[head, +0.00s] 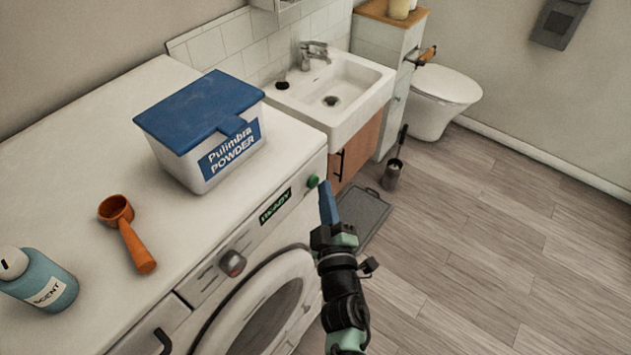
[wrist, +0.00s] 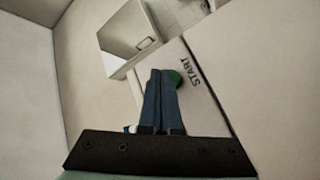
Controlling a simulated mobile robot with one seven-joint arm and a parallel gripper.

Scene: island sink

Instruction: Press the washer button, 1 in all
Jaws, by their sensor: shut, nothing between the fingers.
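The washer (head: 185,285) is white with a round door on its front. Its green button (head: 313,182) is at the right end of the front panel, and the small display (head: 275,207) beside it reads READY. My gripper (head: 325,190) is shut and empty, with its blue fingers just right of the button in the head view. In the wrist view the shut fingers (wrist: 162,75) partly cover the green button (wrist: 177,78), beside the word START (wrist: 191,73). I cannot tell whether the fingertips touch the button.
A sink (head: 335,95) is behind, with a toilet (head: 440,98) beyond. The floor at right is clear.

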